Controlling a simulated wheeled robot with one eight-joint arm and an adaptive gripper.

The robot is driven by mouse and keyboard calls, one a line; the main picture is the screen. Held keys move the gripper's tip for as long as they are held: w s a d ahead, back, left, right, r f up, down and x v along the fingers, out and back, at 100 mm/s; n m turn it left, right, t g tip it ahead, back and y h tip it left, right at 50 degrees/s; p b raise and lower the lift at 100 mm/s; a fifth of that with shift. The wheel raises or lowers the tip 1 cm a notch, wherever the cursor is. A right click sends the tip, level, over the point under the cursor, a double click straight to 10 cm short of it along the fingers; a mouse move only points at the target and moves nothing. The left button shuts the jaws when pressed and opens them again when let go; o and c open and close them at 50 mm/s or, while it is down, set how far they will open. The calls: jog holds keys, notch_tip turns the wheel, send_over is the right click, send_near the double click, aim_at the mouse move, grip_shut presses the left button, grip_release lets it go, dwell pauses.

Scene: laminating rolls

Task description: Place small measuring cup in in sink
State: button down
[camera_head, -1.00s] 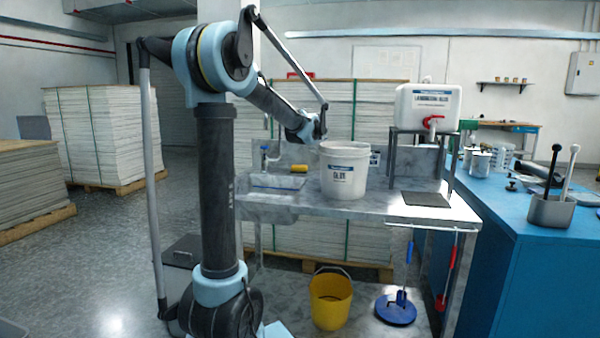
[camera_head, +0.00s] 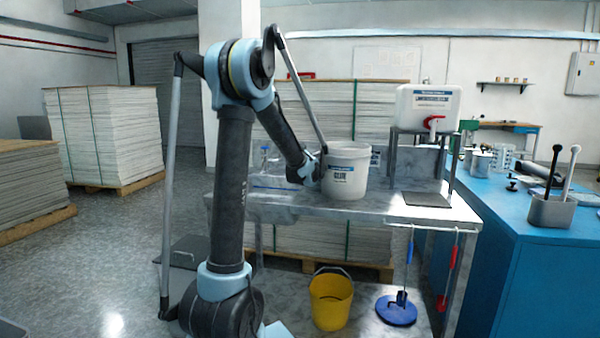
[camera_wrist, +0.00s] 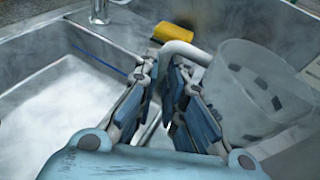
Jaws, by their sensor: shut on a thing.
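A translucent measuring cup (camera_wrist: 262,85) with dark marks shows at the right of the wrist view, tilted, with a pale curved handle. My gripper (camera_wrist: 163,75) is shut on this handle, though the exact contact is partly hidden by the fingers. The grey metal sink (camera_wrist: 62,112) lies to the left of my gripper in the wrist view, with its basin visible. The cup is on the right of the gripper, away from the basin. In the head view the sink (camera_head: 268,183) is partly behind my arm, and the cup cannot be made out.
A faucet (camera_wrist: 99,10) stands at the sink's back edge. A yellow sponge (camera_wrist: 174,33) lies beyond the gripper. A white glue bucket (camera_head: 346,172) stands on the counter (camera_head: 400,208) right of the sink. A white canister (camera_head: 428,107) sits on a raised stand farther right.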

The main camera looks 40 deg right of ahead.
jog(key=shift+f, duration=0.35)
jog(key=shift+f, duration=0.1)
jog(key=c, duration=1.7)
grip_release()
